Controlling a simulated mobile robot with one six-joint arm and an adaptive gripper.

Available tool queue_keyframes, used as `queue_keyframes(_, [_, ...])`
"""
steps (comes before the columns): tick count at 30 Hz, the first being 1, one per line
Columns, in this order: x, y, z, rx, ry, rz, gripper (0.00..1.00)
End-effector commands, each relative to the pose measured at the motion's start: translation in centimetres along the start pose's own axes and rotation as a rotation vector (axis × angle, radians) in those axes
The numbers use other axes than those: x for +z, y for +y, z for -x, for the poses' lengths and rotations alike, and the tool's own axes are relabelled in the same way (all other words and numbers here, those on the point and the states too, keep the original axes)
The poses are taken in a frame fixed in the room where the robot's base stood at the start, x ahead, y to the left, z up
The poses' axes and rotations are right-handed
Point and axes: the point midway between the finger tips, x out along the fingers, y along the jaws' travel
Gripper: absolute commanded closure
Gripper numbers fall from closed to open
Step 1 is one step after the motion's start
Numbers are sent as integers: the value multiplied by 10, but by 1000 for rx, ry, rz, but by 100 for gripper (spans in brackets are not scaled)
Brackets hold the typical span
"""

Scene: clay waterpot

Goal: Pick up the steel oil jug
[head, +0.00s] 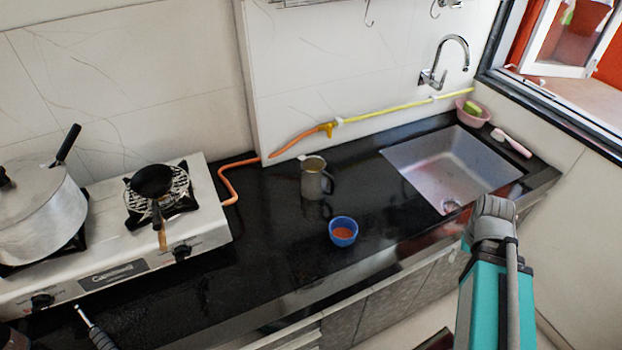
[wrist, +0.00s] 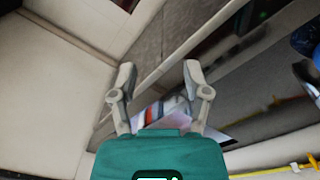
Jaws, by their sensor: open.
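The steel oil jug (head: 314,181) stands upright on the black counter in the head view, between the stove and the sink. It is a grey metal jug with a handle on its right side. My gripper (wrist: 159,74) shows in the wrist view with its two fingers spread and nothing between them. In the head view my arm is at the lower right, in front of the sink and well right of the jug; the fingers do not show there. A grey object (wrist: 307,77) at the right edge of the wrist view is cut off, and I cannot tell if it is the jug.
A blue bowl (head: 343,232) with reddish contents stands just in front of the jug. An orange and yellow hose (head: 300,145) runs behind it. The stove (head: 110,262) holds a pot (head: 38,218) and small pan (head: 151,181). The sink (head: 450,165) is to the right.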

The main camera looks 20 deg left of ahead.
Motion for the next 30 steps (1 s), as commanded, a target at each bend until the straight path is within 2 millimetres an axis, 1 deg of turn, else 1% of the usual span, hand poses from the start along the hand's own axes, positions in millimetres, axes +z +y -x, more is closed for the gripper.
queue_keyframes(1, [-3,-3,-3,11,3,26,39])
queue_keyframes(3, [-7,2,-6,33,9,76,39])
queue_keyframes(5, [-12,-2,-9,57,13,130,39])
queue_keyframes(11, [-32,-29,-20,170,35,384,39])
queue_keyframes(20, [-64,-89,-30,385,53,841,39])
queue_keyframes(26, [-80,-137,-33,540,49,1142,39])
queue_keyframes(30, [-90,-175,-33,657,39,1348,39])
